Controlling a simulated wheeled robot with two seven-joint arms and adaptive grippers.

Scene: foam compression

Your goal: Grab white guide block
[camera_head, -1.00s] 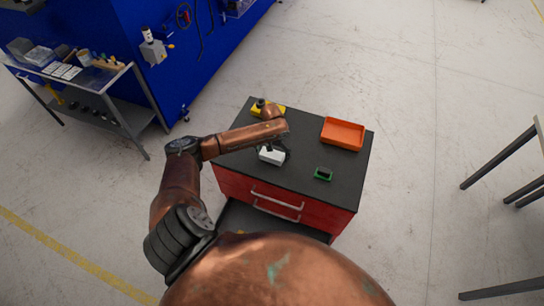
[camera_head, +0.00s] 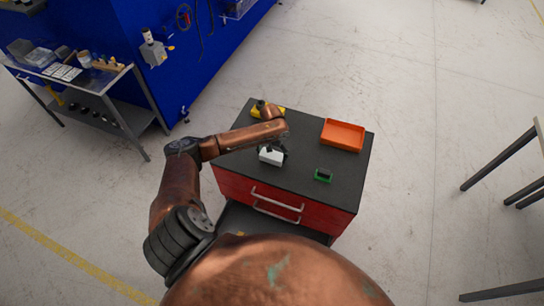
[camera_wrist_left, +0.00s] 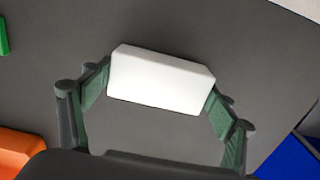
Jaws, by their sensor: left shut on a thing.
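The white guide block (camera_head: 271,156) is at the left front part of the dark cabinet top. In the left wrist view the white guide block (camera_wrist_left: 161,80) fills the space between the fingers. My left gripper (camera_head: 278,150) is shut on it, with a green-padded finger at each end of the block (camera_wrist_left: 160,92). In the head view the wrist partly covers the fingers. Whether the block touches the top or is slightly raised I cannot tell. My right gripper is not in view.
On the cabinet top (camera_head: 300,178), an orange tray (camera_head: 342,135) stands at the back right and a green holder (camera_head: 323,175) at the front right. A yellow item (camera_head: 257,112) is at the back left. A blue wall (camera_head: 185,60) and a side table (camera_head: 120,110) are left.

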